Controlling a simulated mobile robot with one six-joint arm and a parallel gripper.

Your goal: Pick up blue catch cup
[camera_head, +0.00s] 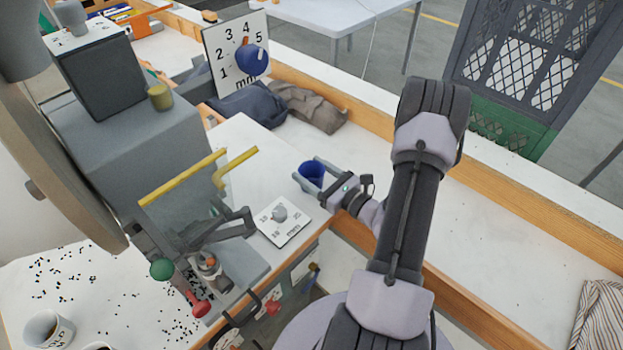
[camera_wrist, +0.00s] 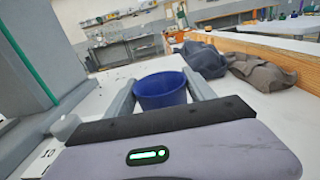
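The blue catch cup (camera_head: 312,171) is a small open-topped cup, to the right of the press and above the white bench top. My gripper (camera_head: 311,174) reaches in from the right, with one finger on each side of the cup. In the wrist view the cup (camera_wrist: 162,91) sits between the two fingertips (camera_wrist: 160,84), and both fingers appear to touch its sides. It looks upright, with its open top showing. Its base is hidden by my gripper's body, so I cannot tell whether it touches the bench.
A white dial plate (camera_head: 284,221) lies left of my gripper, near the press's yellow bars (camera_head: 184,178). Dark cloths (camera_head: 250,104) lie behind, by a wooden edge (camera_head: 380,116). A numbered mm board (camera_head: 236,55) stands beyond.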

